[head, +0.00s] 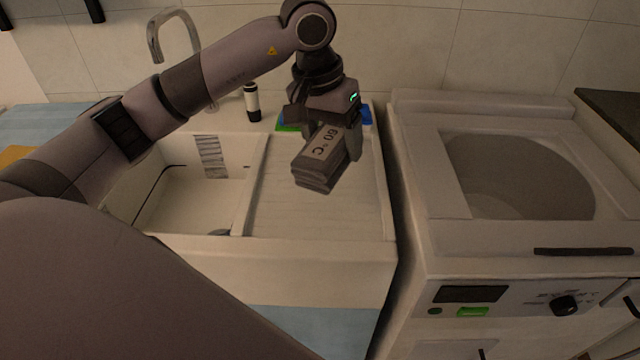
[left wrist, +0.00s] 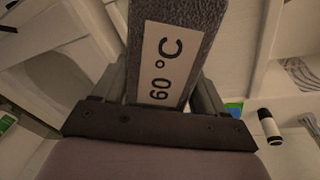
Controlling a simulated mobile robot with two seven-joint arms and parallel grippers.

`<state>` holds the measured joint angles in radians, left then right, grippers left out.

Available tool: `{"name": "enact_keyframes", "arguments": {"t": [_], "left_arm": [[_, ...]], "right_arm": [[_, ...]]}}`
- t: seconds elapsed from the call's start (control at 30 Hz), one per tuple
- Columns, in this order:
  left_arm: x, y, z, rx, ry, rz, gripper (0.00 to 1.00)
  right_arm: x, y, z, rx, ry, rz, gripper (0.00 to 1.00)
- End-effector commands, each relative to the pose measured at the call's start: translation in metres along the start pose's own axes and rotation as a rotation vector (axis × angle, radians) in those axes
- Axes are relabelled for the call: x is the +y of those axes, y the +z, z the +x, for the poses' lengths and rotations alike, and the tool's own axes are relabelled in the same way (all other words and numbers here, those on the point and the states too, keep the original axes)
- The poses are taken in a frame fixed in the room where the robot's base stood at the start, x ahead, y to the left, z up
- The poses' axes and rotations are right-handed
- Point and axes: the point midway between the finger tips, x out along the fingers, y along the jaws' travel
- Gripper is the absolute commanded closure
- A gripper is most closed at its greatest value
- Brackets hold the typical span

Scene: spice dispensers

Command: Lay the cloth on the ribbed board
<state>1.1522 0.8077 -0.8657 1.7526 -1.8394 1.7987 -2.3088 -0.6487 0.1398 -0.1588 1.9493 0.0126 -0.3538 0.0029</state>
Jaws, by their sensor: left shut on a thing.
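The cloth (head: 322,162) is a grey folded bundle with a pale label reading "60 °C". My left gripper (head: 332,138) is shut on it and holds it over the ribbed board. The cloth also fills the middle of the left wrist view (left wrist: 182,25), between the two fingers (left wrist: 165,95). The ribbed board (head: 290,215) is the white draining surface to the right of the sink basin. The cloth hides part of it, and it looks bare where it shows. The cloth appears apart from the board, though its exact height is hard to tell. My right gripper is not in view.
The sink basin (head: 190,205) lies left of the board, with a faucet (head: 176,30) behind. A dark and white bottle (head: 252,102) and green and blue items (head: 367,117) stand at the back. A top-opening washer (head: 520,175) is at the right, beyond a narrow gap.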

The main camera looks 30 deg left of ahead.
Motion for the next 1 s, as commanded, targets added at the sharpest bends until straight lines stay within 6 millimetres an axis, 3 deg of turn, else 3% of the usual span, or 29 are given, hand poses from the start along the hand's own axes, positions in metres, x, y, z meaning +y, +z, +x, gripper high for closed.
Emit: {"name": "enact_keyframes", "arguments": {"t": [0.2, 0.47, 0.57, 1.0], "left_arm": [[-0.019, -0.024, -0.031, -0.095, -0.087, -0.064, 0.61], [-0.029, -0.032, -0.052, -0.150, -0.128, -0.104, 0.61], [-0.031, -0.031, -0.043, -0.156, -0.131, -0.105, 0.61], [-0.041, -0.016, 0.042, -0.158, -0.129, -0.104, 0.61]], "right_arm": [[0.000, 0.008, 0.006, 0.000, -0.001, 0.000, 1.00], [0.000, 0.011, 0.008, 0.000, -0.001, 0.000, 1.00], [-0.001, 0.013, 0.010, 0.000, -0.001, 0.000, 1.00], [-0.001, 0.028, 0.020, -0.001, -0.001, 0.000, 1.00]]}}
